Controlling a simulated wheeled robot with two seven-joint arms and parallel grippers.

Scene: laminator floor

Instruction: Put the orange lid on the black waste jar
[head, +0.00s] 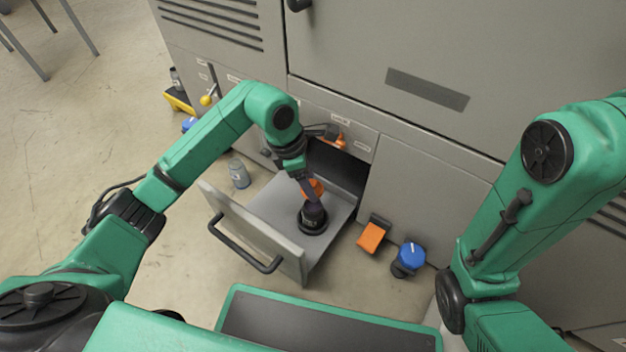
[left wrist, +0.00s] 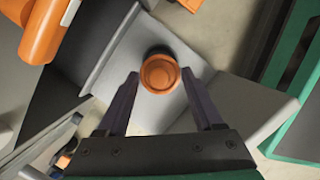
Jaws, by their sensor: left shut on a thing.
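The black waste jar (head: 313,217) stands upright in the open grey drawer (head: 275,206) in the head view. My left gripper (head: 311,197) reaches down over it from above. The orange lid (head: 317,187) shows beside the fingers, partly hidden by them. In the left wrist view, the round lid (left wrist: 159,75) sits between the two fingertips of my left gripper (left wrist: 160,82), which is shut on it. A dark rim shows just behind the lid there. I cannot tell whether the lid touches the jar. My right arm shows at the right, but its gripper is out of view.
The drawer's front panel and black handle (head: 243,250) stick out towards me. A grey bottle (head: 239,174) stands left of the drawer. An orange-topped object (head: 372,237) and a blue-lidded jar (head: 408,259) are on the floor to its right. The grey cabinet (head: 420,150) rises behind.

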